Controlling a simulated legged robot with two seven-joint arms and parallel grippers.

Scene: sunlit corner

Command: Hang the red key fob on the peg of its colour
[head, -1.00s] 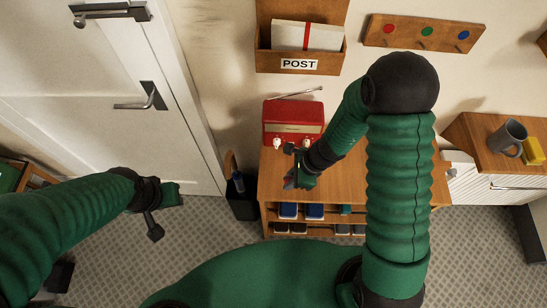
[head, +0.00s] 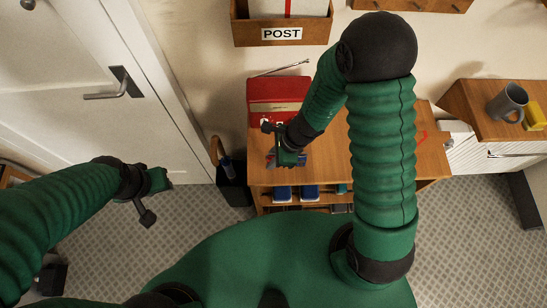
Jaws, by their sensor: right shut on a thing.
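My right gripper (head: 284,158) is in front of the wooden cabinet's left part, just below the red radio. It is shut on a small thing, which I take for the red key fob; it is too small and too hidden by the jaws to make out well. The peg board (head: 415,3) shows only its lower edge at the top of the view; its coloured marks and pegs are out of frame. My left gripper (head: 158,190) is in front of the door, well away from the cabinet; its jaws are too unclear to read.
The red radio (head: 277,98) stands at the cabinet top's (head: 330,160) back left, below the POST box (head: 281,34). A thin red outline (head: 422,137) lies on the right of the top. A grey mug (head: 507,102) and yellow block (head: 535,116) stand far right.

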